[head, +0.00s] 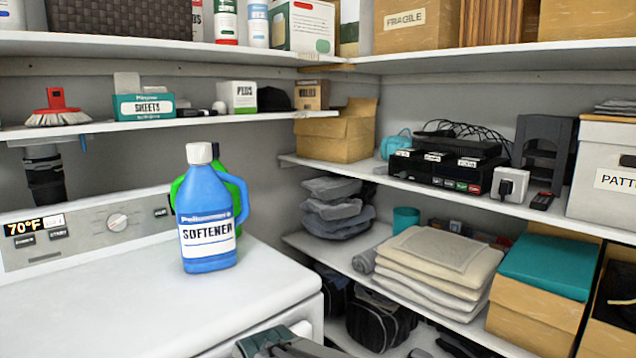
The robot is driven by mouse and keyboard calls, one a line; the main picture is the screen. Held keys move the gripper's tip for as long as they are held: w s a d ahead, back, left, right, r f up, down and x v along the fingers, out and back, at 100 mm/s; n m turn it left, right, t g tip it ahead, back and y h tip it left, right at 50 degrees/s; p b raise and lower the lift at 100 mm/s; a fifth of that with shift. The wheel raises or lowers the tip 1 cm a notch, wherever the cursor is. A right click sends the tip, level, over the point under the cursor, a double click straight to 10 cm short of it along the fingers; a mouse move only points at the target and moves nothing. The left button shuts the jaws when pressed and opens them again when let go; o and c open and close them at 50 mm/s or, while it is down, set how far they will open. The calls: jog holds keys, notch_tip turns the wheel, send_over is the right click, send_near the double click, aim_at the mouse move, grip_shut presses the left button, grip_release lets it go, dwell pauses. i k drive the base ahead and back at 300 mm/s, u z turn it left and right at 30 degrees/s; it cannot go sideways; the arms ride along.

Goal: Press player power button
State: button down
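A black electronic player (425,176) sits on the middle shelf of the right-hand shelving. Small dark boxes with white labels stand on it, and a thin black device with cables lies above them. Small white, green and red marks show along its lower front edge, too small to tell which is the power button. Part of my gripper or arm (280,344), grey with a teal edge, shows at the bottom edge in front of the white machine, well below and left of the player. Its fingertips cannot be made out.
A white plug adapter (510,184), a small black remote (542,200) and a dark grey stand (545,150) are right of the player. An open cardboard box (335,135) is to its left. A blue softener bottle (207,215) stands on the white machine (130,290).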

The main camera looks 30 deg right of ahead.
aim_at(472, 188)
jog(key=u, duration=0.7)
jog(key=k, duration=0.95)
jog(key=z, duration=1.4)
jog(key=i, duration=0.95)
